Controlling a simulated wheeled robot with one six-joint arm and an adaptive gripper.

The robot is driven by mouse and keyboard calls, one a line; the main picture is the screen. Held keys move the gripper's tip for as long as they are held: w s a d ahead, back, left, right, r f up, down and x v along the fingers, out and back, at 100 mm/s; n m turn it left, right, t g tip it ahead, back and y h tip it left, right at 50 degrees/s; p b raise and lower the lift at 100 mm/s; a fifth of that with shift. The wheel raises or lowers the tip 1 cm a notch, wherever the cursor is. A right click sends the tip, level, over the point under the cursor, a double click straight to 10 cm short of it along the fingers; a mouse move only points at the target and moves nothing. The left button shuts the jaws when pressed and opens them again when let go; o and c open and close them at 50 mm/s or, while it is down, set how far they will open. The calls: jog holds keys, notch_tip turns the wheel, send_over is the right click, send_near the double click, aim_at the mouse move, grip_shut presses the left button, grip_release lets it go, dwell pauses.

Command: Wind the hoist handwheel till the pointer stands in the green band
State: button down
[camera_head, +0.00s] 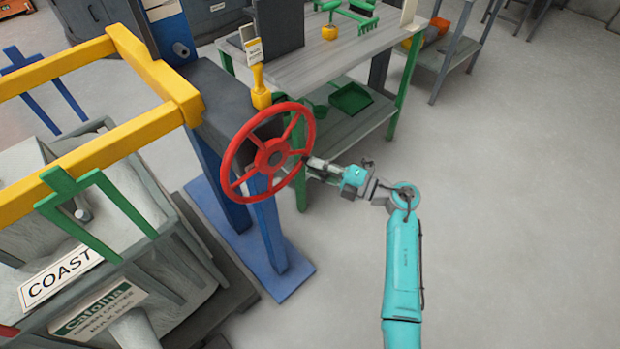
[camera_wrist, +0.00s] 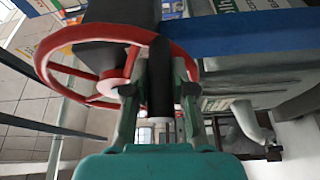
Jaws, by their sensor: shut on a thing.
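The red handwheel (camera_head: 270,153) is mounted on a dark housing (camera_head: 222,102) on blue legs, left of centre in the head view. It also shows in the wrist view, with its red rim (camera_wrist: 52,42) at upper left. My gripper (camera_head: 308,162) is at the right side of the wheel rim. In the wrist view, my gripper (camera_wrist: 160,75) is shut on the wheel's dark upright handle (camera_wrist: 160,80), with a finger on each side. I cannot make out a pointer or a green band in either view.
A yellow fitting (camera_head: 260,90) rises behind the wheel. A grey workbench (camera_head: 345,58) with green legs stands beyond. The floor at right is clear.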

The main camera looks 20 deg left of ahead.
notch_tip(320, 180, up, 8)
jog(key=w+n+h, duration=0.2)
jog(key=n, duration=0.4)
jog(key=shift+w+d+r+n+t+h, duration=0.15)
jog(key=shift+w+d+n+t+h, duration=0.1)
jog(key=shift+d+n+t+h, duration=0.2)
jog(key=c, duration=1)
grip_release()
jog(key=shift+s, duration=0.1)
jog(key=shift+o, duration=0.2)
jog(key=v, duration=1.2)
